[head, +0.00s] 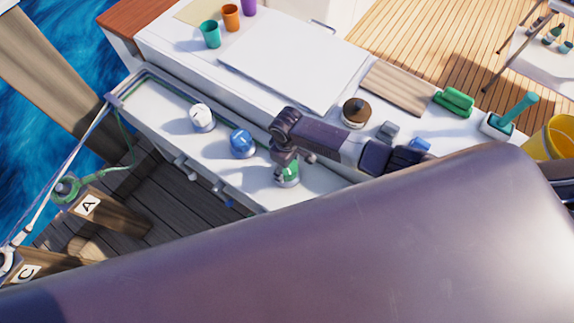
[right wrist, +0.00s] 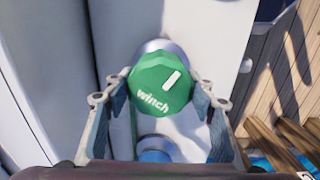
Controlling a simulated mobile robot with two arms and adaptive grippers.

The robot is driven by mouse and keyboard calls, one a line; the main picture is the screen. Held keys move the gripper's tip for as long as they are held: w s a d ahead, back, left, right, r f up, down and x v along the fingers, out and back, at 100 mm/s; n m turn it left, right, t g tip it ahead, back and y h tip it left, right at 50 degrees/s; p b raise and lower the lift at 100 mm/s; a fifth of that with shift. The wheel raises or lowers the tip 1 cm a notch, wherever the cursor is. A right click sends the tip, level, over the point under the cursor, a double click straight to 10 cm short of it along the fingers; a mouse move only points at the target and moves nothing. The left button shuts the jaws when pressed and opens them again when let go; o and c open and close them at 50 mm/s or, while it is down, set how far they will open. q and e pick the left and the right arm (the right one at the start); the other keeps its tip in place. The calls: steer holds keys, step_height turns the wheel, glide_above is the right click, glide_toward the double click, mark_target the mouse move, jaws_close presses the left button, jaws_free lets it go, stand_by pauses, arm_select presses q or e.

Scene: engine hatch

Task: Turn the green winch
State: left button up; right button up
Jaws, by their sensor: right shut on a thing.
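The green winch (right wrist: 163,84) is a faceted knob lettered "winch", with a white mark pointing to the upper right in the right wrist view. In the head view the green winch (head: 289,176) is on the white ledge, partly hidden by my gripper. My right gripper (right wrist: 160,94) is shut on it, one finger on each side of the knob. In the head view the right gripper (head: 289,164) reaches down over the winch from the right. My left gripper is not in view.
A blue knob (head: 242,143) and a white knob (head: 202,117) stand in line to the left on the same ledge. A brown-topped round piece (head: 356,112), a green bundle (head: 454,101) and a teal handle (head: 516,112) stand on the upper deck. My own large link covers the bottom.

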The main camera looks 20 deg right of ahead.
steer(key=shift+w+m, duration=0.1)
steer(key=shift+m, duration=0.2)
steer(key=o, duration=1.2)
steer(key=shift+c, duration=0.2)
step_height(320, 180, up, 12)
stand_by(0.4)
